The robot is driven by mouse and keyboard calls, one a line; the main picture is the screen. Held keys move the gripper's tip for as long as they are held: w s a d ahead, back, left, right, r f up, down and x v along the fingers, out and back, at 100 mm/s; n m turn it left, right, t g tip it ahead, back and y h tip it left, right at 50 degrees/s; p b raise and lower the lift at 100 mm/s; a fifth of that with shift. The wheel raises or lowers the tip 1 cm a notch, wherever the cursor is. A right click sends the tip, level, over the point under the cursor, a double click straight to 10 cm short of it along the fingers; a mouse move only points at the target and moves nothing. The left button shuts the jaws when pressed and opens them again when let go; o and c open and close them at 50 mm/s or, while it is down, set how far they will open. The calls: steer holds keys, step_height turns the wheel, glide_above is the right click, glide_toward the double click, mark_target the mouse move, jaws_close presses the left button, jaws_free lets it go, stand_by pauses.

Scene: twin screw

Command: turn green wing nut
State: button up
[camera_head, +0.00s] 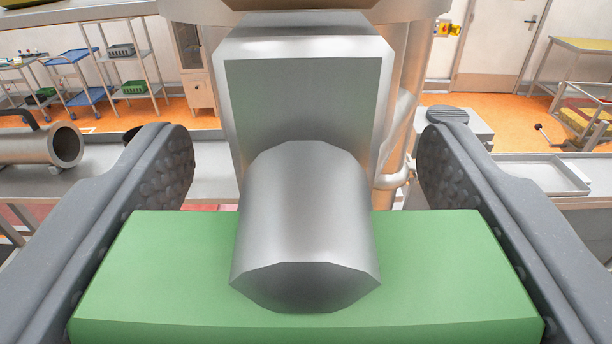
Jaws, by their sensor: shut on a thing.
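The green wing nut (440,270) is a wide green bar across the bottom of the view, close to the camera. A grey metal faceted stud (305,215) sticks out through its middle, in front of a larger metal block (305,100). My gripper (306,175) has one dark padded finger at each side. The fingers are shut on the two ends of the green wing nut, which lies about level between them. The lower edge of the nut is partly cut off by the frame.
A metal bench (215,165) runs behind the fingers, with a metal pipe piece (40,145) at left and a shallow tray (540,175) at right. Shelved carts (125,70) and a door (497,40) stand farther back on the orange floor.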

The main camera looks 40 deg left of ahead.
steer(key=shift+d+r, duration=0.1)
steer(key=shift+r, duration=0.05)
steer(key=o, duration=1)
steer(key=b+v, duration=0.4)
steer(key=v, duration=0.9)
steer(key=shift+s+d+b, duration=0.25)
steer(key=shift+s+b, duration=0.05)
steer(key=shift+b, duration=0.05)
